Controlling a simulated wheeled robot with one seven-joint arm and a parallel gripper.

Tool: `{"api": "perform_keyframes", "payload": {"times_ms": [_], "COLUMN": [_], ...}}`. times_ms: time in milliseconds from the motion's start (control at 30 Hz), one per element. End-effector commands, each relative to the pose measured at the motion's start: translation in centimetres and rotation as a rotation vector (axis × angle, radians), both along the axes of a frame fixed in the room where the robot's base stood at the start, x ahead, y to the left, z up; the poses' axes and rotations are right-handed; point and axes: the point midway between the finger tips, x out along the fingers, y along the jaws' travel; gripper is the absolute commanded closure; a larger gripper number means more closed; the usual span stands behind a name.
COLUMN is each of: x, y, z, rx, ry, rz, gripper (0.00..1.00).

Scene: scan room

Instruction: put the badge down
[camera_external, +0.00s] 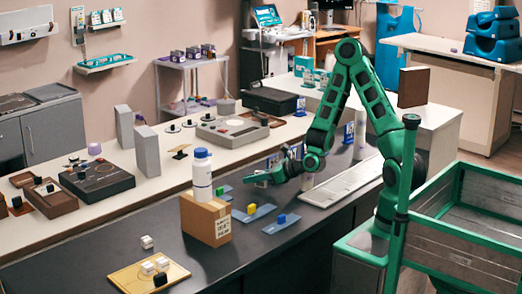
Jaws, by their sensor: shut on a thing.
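Below and in front lie a blue mat with a green block (221,190), a blue mat with a yellow block (252,211) and a blue mat with a blue block (282,222).
A cardboard box (206,220) with a white bottle (202,172) on it stands left of the mats. A tan board (130,283) with small blocks lies front left. A white tray (342,183) lies right. A green-framed cart (465,225) stands front right.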

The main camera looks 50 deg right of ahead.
Motion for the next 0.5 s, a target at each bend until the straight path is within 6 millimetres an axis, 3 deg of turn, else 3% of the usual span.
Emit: {"api": "perform_keyframes", "payload": {"times_ms": [500], "x": [0.01], "y": [-0.01], "z": [-0.37], "rx": [0.001], "ry": [0.000], "rz": [0.000], "gripper": [1.00]}}
